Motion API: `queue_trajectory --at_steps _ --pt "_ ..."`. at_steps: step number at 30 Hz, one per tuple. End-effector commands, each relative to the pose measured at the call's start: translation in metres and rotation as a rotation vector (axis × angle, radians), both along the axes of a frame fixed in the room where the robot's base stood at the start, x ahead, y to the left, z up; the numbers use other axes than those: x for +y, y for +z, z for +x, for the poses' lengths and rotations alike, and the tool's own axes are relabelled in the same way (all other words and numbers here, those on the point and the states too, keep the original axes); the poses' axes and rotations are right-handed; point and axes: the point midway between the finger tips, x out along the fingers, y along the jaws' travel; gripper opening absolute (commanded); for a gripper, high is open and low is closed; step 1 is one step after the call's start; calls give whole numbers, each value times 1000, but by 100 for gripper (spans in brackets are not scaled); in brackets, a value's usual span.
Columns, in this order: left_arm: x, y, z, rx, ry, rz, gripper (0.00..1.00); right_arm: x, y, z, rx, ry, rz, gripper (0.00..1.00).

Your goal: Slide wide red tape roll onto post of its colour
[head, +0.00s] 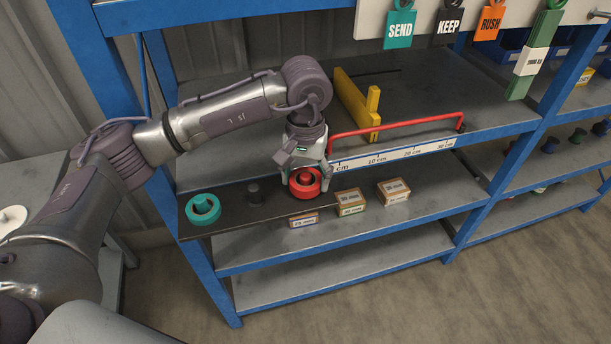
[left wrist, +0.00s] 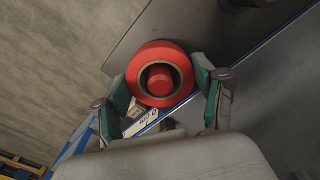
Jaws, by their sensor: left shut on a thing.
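The wide red tape roll (head: 304,193) is at the right part of the dark board (head: 232,217). The red post (head: 305,177) shows inside its hole, so the roll is around the post. The left wrist view shows the roll (left wrist: 160,49) ringing the red post (left wrist: 160,76). Whether its underside touches the base is hidden. My left gripper (head: 304,181) points down and is shut on the roll, one finger on each side. A teal roll (head: 203,219) sits around a teal post at the left. A bare black post (head: 255,194) stands between. My right gripper is not in view.
A ruler strip (head: 400,154) edges the shelf above, with a red bar (head: 395,127) and a yellow piece (head: 357,105) there. Blue rack uprights (head: 470,217) flank the bay.

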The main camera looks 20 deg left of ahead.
Motion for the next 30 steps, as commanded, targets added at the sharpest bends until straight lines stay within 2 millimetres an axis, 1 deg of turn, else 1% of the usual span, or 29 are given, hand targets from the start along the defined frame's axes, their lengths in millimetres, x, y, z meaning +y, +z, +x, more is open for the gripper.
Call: queue_trajectory --at_steps 9,21,22,26,27,30 --pt "0 -6 0 -1 0 1 39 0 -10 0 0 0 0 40" --pt "0 -5 0 0 0 1 39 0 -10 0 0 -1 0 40" --pt "0 -5 0 0 0 0 75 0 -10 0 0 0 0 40" --pt "0 -5 0 0 0 0 96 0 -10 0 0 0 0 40" --pt "0 -5 0 0 0 0 99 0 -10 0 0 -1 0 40" --pt "0 -5 0 0 0 0 99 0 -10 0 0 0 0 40"
